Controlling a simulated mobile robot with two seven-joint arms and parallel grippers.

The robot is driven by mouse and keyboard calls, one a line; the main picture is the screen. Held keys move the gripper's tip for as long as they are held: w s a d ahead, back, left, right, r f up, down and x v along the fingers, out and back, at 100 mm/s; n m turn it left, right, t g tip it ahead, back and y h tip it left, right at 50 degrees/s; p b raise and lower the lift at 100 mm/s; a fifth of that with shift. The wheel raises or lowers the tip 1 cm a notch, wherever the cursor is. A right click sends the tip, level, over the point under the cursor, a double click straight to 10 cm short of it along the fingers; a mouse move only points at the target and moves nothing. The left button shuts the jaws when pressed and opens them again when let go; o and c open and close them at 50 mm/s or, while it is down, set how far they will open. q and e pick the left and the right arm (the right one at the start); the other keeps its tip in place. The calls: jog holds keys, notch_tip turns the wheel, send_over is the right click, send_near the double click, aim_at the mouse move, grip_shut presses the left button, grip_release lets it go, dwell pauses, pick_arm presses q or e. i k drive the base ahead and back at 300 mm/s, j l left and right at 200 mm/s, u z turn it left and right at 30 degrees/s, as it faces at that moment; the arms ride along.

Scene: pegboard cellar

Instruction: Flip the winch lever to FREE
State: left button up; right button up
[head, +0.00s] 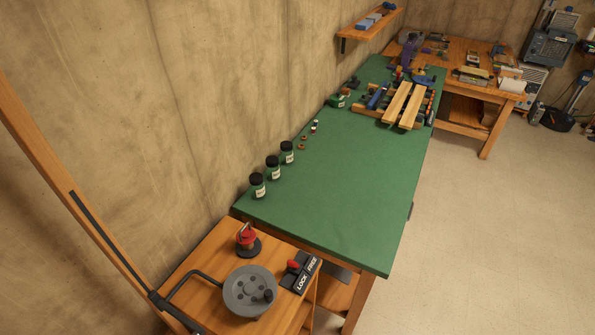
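The winch lever has a red knob (293,266) and sits at a black plate (306,272) lettered LOCK on its nearer part and FREE on its farther part. The knob is on the plate's left side; I cannot tell for sure which word it points to. A grey round winch drum (243,283) with a dark knob is just left of the plate, on a small wooden bench at the bottom of the head view. Neither of my grippers is in view.
A red device on a dark round base (246,240) stands behind the drum. A dark bent bar (188,279) is to the left. The green bench (350,200) holds several jars (273,170) along the wall. Open floor (490,240) lies to the right.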

aim_at(291, 263)
jog(key=i+j, duration=0.15)
jog(key=i+l, duration=0.15)
jog(key=k+u, duration=0.2)
jog(key=i+l+u, duration=0.1)
jog(key=u, duration=0.15)
jog(key=i+l+u, duration=0.15)
jog(key=u, duration=0.15)
